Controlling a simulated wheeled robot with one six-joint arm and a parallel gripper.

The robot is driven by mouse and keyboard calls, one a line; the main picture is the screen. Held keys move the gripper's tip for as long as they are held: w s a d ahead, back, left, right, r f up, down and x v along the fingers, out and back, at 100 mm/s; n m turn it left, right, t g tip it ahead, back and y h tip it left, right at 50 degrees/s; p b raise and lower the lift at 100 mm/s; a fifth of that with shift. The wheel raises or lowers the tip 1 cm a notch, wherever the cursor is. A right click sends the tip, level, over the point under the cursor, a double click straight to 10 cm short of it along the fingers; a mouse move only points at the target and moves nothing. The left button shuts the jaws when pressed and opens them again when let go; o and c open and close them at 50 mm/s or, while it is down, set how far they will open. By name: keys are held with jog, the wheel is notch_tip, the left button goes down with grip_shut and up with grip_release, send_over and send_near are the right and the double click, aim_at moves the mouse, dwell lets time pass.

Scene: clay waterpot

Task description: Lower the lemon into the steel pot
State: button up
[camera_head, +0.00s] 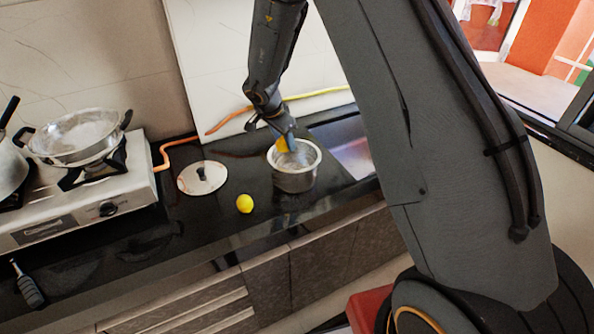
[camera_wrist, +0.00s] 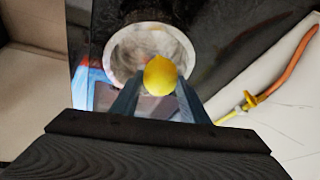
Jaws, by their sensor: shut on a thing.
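The steel pot (camera_head: 295,180) stands upright on the dark counter, open at the top. In the wrist view its pale round rim (camera_wrist: 113,52) shows beyond my fingers. My gripper (camera_head: 286,140) is shut on a yellow lemon (camera_wrist: 160,74), which sits between the fingertips. In the head view the held lemon (camera_head: 282,145) is at the far side of the pot's opening, partly covered by the gripper. I cannot tell exactly how high it is over the rim. A second lemon (camera_head: 244,203) lies on the counter left of the pot.
A lid (camera_head: 202,177) with a dark knob lies left of the pot. A stove (camera_head: 85,200) with a wide pan (camera_head: 80,137) stands farther left. A sink (camera_head: 354,158) is right of the pot. An orange and yellow hose (camera_head: 230,117) runs along the wall behind.

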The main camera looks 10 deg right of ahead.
jog(key=shift+f+b, duration=1.9)
jog(key=shift+f, duration=2.8)
jog(key=shift+f+b, duration=0.35)
jog(key=shift+f, duration=0.35)
jog(key=o, duration=1.1)
jog(key=shift+o, duration=0.2)
